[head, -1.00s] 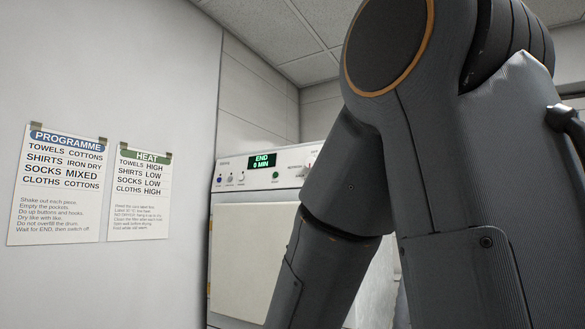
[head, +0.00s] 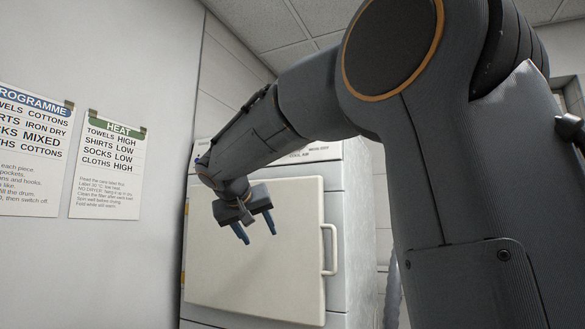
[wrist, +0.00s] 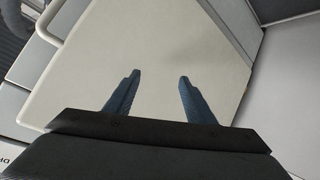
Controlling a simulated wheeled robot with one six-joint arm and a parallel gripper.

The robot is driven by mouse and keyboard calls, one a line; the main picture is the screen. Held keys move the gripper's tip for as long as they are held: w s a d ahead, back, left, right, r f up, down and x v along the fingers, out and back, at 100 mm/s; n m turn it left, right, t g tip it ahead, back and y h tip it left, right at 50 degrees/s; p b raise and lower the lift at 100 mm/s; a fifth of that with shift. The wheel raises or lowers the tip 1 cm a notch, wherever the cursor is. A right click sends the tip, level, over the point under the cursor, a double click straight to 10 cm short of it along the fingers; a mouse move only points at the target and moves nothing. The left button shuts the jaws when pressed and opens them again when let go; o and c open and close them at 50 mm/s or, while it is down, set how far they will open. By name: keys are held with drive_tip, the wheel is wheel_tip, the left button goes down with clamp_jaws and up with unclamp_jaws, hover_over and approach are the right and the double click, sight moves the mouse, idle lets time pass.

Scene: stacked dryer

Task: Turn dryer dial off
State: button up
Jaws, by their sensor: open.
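The dryer (head: 205,300) stands ahead, with its cream door (head: 290,260) closed. Its control panel (head: 322,152) is mostly hidden behind my raised arm, and the dial cannot be made out; only a little printed lettering shows at the panel's right part. My gripper (head: 257,232) is open and empty, pointing down in front of the upper part of the door. In the wrist view the two blue fingers (wrist: 154,92) are apart, with the door (wrist: 150,40) behind them and nothing between.
A white door handle (head: 330,250) is on the door's right side. A programme sheet (head: 30,150) and a heat sheet (head: 108,165) hang on the wall at left. The wall stands close to the dryer's left side.

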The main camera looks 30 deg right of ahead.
drive_tip(key=s+d+r+m+t+h+b, duration=0.1)
drive_tip(key=s+r+m+h, duration=0.1)
drive_tip(key=r, duration=0.7)
drive_tip(key=s+d+r+m+h+b, duration=0.1)
drive_tip(key=d+r+m+h, duration=0.15)
drive_tip(key=r, duration=0.65)
drive_tip(key=s+d+r+m+t+h+b, duration=0.1)
drive_tip(key=s+r+m+h, duration=0.15)
drive_tip(key=r, duration=0.65)
drive_tip(key=p+x, duration=0.2)
drive_tip(key=x, duration=0.6)
drive_tip(key=shift+r+p, duration=0.2)
drive_tip(key=shift+p, duration=0.1)
drive_tip(key=shift+w+a, duration=0.15)
drive_tip(key=shift+a, duration=0.05)
drive_tip(key=shift+c, duration=0.5)
drive_tip(key=c, duration=0.9)
